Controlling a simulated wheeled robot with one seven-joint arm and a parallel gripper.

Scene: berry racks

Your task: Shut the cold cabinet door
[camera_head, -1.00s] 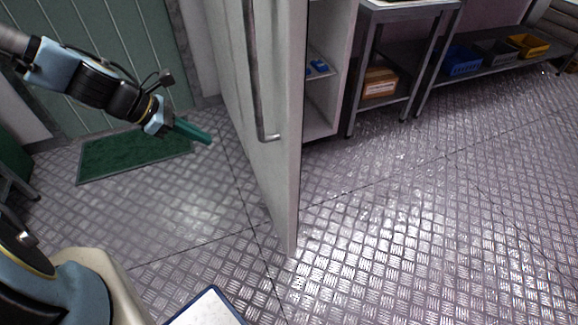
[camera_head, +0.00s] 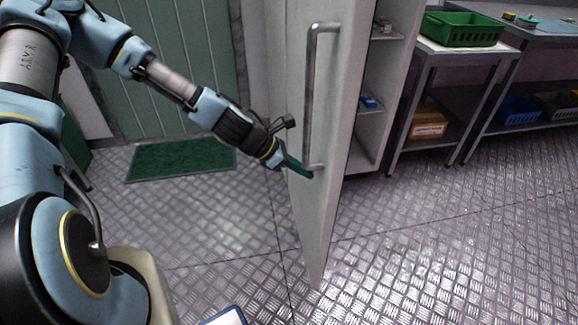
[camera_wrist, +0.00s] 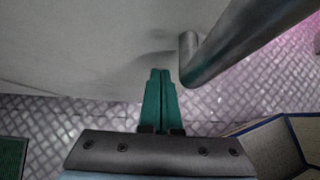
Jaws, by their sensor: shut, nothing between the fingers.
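The cold cabinet door (camera_head: 288,85) stands open, swung out toward me, with the cabinet's shelves (camera_head: 372,105) showing to its right. A long grey bar handle (camera_head: 309,100) runs down the door's outer face; it also shows in the wrist view (camera_wrist: 225,45). My gripper (camera_head: 306,172) is shut and empty, its green fingers by the lower end of the handle. In the wrist view the fingertips (camera_wrist: 160,72) are close to the pale door face (camera_wrist: 80,50), left of the handle's lower end. I cannot tell whether they touch the door.
A steel table (camera_head: 470,55) with a green crate (camera_head: 460,30) stands right of the cabinet, with a cardboard box (camera_head: 428,124) and a blue bin (camera_head: 517,110) on lower shelves. A green mat (camera_head: 180,158) lies at left. The tread-plate floor (camera_head: 430,245) is clear at right.

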